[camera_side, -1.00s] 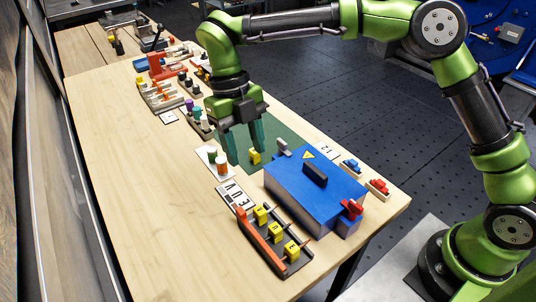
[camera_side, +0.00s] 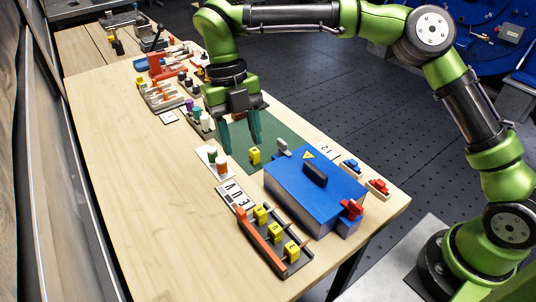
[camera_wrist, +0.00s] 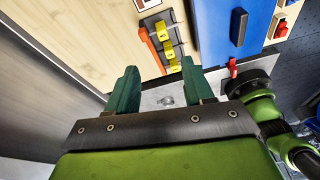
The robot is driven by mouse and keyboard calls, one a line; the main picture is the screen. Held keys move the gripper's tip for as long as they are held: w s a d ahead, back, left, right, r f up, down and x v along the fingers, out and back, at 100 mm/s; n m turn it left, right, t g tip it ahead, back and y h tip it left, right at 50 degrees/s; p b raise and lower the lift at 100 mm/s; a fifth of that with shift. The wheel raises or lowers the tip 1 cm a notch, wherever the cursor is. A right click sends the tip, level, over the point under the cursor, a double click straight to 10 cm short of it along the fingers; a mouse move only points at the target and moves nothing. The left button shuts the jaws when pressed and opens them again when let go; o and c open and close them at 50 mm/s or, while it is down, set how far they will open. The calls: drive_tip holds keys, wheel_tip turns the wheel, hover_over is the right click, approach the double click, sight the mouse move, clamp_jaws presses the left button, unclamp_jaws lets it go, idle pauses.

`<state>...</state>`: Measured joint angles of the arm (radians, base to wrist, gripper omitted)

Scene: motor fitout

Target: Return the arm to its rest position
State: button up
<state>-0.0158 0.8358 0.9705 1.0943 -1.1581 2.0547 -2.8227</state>
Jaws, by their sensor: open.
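My gripper (camera_side: 240,132) hangs above the green mat (camera_side: 283,133), fingers pointing down, apart and empty. In the wrist view my gripper (camera_wrist: 160,88) shows its two green fingers spread with nothing between them. A yellow block (camera_side: 255,156) stands on the mat just below and right of the fingers in the side view, apart from them. The blue box (camera_side: 325,197) with a black handle stands nearer the camera; it also shows in the wrist view (camera_wrist: 222,30).
A black rack (camera_side: 278,245) with yellow blocks and an orange bar lies in front of the blue box. Small bottles (camera_side: 221,165) stand left of the mat. Red switches (camera_side: 380,186) sit near the right edge. Racks fill the table's far end. The table's left side is clear.

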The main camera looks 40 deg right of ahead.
drive_tip(key=s+d+r+n+t, duration=0.1)
drive_tip(key=s+d+n+t, duration=0.2)
drive_tip(key=n, duration=0.8)
drive_tip(key=s+d+r+n+t+y, duration=0.1)
drive_tip(key=s+d+r+n+t, duration=0.1)
drive_tip(key=s+d+n, duration=0.6)
drive_tip(key=s+d+r+n+t+y, duration=0.1)
drive_tip(key=s+d+n+t, duration=0.4)
drive_tip(key=d+n, duration=0.5)
drive_tip(key=s+r+n, duration=0.1)
drive_tip(key=n, duration=0.3)
drive_tip(key=shift+s+d+r+n, duration=0.2)
drive_tip(key=shift+d+r+n, duration=0.1)
drive_tip(key=shift+n, duration=0.1)
